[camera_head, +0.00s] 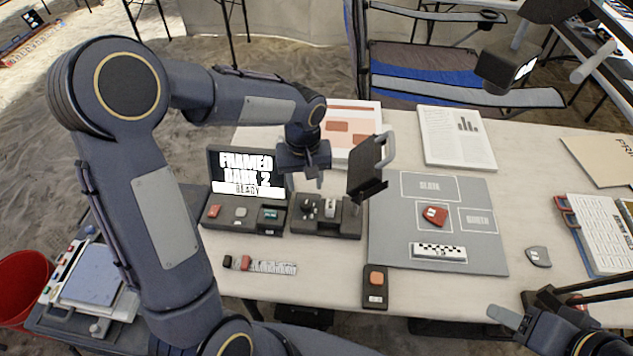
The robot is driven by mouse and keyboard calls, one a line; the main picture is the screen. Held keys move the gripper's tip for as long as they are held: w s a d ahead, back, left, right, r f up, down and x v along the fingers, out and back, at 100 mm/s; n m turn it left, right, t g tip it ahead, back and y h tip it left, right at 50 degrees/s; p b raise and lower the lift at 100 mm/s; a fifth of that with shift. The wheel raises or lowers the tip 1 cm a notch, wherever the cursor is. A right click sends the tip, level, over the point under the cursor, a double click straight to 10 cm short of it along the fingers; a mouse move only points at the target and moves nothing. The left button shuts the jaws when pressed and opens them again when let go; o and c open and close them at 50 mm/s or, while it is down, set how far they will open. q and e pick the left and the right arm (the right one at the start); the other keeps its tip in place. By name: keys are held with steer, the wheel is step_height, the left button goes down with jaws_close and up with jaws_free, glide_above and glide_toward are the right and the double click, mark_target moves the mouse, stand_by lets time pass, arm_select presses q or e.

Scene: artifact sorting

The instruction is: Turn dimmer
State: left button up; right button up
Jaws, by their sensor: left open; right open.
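A dark control box (327,228) on the table, left of the grey mat, carries a small dark knob (308,207) and a pale switch-like part (330,208). Which of these is the dimmer I cannot tell for sure. My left gripper (310,172) hangs above the box, pointing down, open and apparently empty. Its fingertips are partly hidden, and I cannot tell whether they touch anything. A lamp head (508,66) with a bright face hangs at the upper right. My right gripper (528,312) is open and empty at the lower right, near the table's front edge.
A dark upright bracket with a pale handle (367,178) stands close right of my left gripper. A small screen (246,172) stands to the left. The grey mat (390,235) holds a red piece (434,214) and a scale bar (438,252). A button box (375,288) sits in front.

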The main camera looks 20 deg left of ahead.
mark_target(306, 204)
arm_select(q)
step_height(306, 204, down, 8)
steer(key=shift+s+r, duration=0.1)
steer(key=shift+r, duration=0.15)
steer(key=c, duration=1)
